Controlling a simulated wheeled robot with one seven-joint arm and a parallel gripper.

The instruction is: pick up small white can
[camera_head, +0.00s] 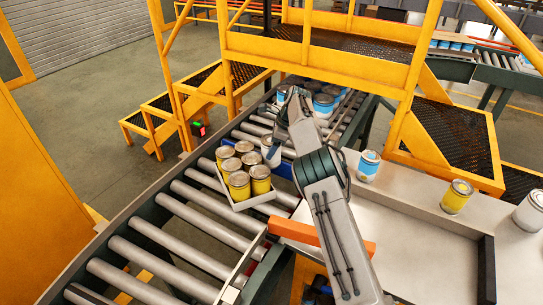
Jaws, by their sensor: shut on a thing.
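A small white can (268,156) is at the right side of the tray (258,203) of yellow cans on the roller conveyor. My gripper (275,143) points down at this can and is shut on it. The fingers are small and partly hidden by my arm. I cannot tell whether the can touches the tray or hangs just above it. A larger white can (530,211) stands on the grey table at the far right, apart from my gripper.
Several yellow cans (239,185) stand in the tray. Blue-and-white cans (323,104) stand farther up the conveyor. A blue-labelled can (368,166) and a yellow can (456,196) stand on the table (410,225). Yellow steps and railings (318,60) cross behind. The near rollers (160,255) are clear.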

